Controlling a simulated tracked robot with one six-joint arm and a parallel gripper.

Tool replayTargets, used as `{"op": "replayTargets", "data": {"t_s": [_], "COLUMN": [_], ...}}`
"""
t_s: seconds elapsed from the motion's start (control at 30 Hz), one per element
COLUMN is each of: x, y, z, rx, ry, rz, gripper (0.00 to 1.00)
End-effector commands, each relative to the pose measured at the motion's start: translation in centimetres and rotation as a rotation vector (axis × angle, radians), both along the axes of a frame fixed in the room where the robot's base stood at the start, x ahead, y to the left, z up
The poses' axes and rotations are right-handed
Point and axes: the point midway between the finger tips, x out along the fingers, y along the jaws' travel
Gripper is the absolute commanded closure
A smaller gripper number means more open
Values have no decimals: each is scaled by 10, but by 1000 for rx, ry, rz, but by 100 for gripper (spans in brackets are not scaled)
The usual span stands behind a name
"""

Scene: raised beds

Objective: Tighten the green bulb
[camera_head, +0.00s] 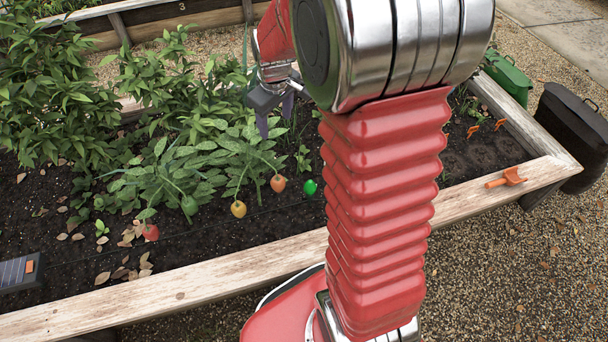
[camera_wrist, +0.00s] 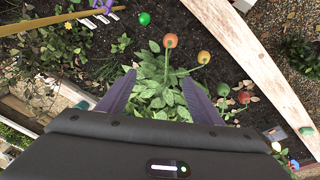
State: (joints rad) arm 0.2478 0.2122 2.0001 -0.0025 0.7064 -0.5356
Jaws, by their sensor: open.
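A bright green bulb (camera_head: 310,188) sits low over the dark soil, just right of an orange round bulb or fruit (camera_head: 279,183) in the head view. It also shows near the top of the wrist view (camera_wrist: 144,18). A duller green round one (camera_head: 189,204) hangs farther left, between a yellow one (camera_head: 238,209) and a red one (camera_head: 151,232). My gripper (camera_head: 275,118) is above the plants, up and left of the bright green bulb and apart from it. In the wrist view its purple fingers (camera_wrist: 159,78) are spread with only leaves showing between them. The bulb's base is not clearly visible.
Leafy plants (camera_head: 180,165) fill the bed's left and middle. A wooden rim (camera_head: 170,290) runs along the front; an orange tool (camera_head: 507,177) lies on it. A solar panel (camera_head: 18,272) sits at left. A black bin (camera_head: 570,135) and green container (camera_head: 508,75) stand right.

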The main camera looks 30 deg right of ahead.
Motion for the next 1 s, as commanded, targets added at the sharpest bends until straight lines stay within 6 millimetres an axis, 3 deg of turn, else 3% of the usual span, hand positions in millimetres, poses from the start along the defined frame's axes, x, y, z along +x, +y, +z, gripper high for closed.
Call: {"op": "replayTargets", "data": {"t_s": [0.2, 0.5, 1.0], "x": [22, 41, 37], "y": [-30, -70, -127], "z": [-53, -134, -285], "rx": [-4, -1, 22], "ry": [51, 112, 202], "rz": [40, 104, 209], "gripper": [40, 40, 40]}}
